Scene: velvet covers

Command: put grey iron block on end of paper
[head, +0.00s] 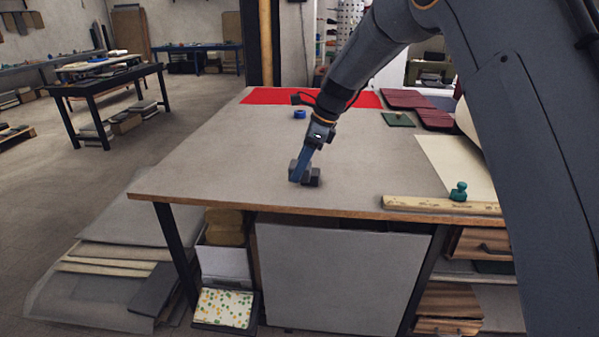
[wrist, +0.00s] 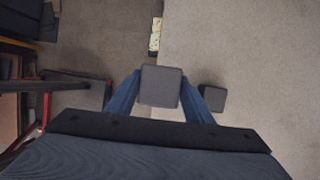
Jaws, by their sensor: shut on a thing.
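A grey iron block (wrist: 161,86) sits between the two blue fingers of my gripper (head: 298,171) in the wrist view. My gripper is shut on it, over the front middle of the table. A second, similar grey block (wrist: 212,98) stands on the table close to the right finger in the wrist view; it also shows beside the gripper in the head view (head: 314,178). The held block looks larger and nearer the camera than the second one. A cream sheet of paper (head: 453,160) lies at the table's right side, apart from my gripper and partly hidden by my arm.
A pale wooden strip (head: 420,204) and a teal knobbed object (head: 459,191) lie at the paper's front end. A blue ring (head: 299,114), red cloth (head: 270,96) and dark red covers (head: 405,98) lie farther back. The grey tabletop (head: 220,150) is clear around the left and middle.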

